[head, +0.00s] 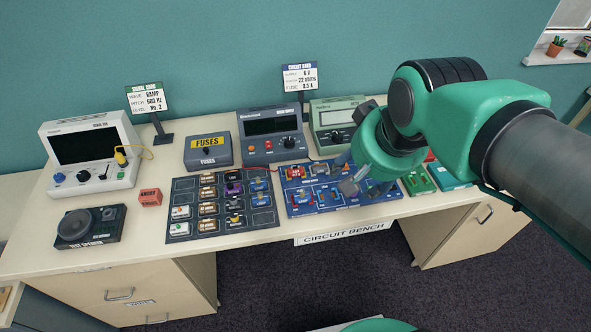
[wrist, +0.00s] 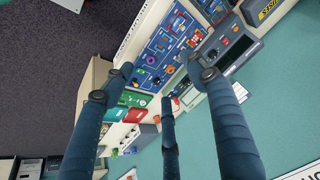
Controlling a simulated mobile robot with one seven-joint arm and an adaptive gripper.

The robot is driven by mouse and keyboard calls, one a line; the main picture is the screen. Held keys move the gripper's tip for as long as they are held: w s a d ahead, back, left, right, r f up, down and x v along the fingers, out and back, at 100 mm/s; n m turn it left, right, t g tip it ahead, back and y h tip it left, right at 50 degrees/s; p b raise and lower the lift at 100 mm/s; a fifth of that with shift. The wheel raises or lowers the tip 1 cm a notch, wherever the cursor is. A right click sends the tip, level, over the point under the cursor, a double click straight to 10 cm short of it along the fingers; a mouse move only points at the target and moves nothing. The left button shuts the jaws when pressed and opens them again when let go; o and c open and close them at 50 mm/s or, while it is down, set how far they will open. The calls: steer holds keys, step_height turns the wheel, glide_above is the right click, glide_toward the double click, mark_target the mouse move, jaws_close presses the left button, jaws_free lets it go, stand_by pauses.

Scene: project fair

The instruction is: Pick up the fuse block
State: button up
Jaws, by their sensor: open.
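A dark tray (head: 172,200) holds several small component blocks in rows, with cream, orange, purple and blue tops. Their labels are too small to read, so I cannot tell which is the fuse block. A dark grey box with a yellow FUSES label (head: 208,146) stands behind the tray. My gripper (head: 366,186) is open and empty, over the right part of the blue circuit board (head: 320,206), to the right of the tray. In the wrist view its spread fingers (wrist: 163,75) show with the blue board (wrist: 160,52) beyond them.
A white signal unit (head: 112,182), a black speaker unit (head: 106,240) and a red block (head: 150,197) are at left. Green and teal pieces (head: 418,180) lie right of the board.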

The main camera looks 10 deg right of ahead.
steer(key=w+a+m+g+p, duration=0.1)
steer(key=w+m+p, duration=0.25)
steer(key=w, duration=0.45)
steer(key=m+g+p, duration=0.4)
steer(key=m+p, duration=0.4)
steer(key=m, duration=0.4)
glide_above(296, 172)
step_height(296, 172, down, 14)
steer(key=shift+w+d+b, duration=0.1)
steer(key=shift+w+b, duration=0.05)
steer(key=shift+b, duration=0.15)
steer(key=shift+f+b, duration=0.45)
steer(key=shift+f, duration=3.8)
steer(key=shift+f, duration=0.1)
steer(key=shift+f+b, duration=0.4)
steer(key=shift+f, duration=2.15)
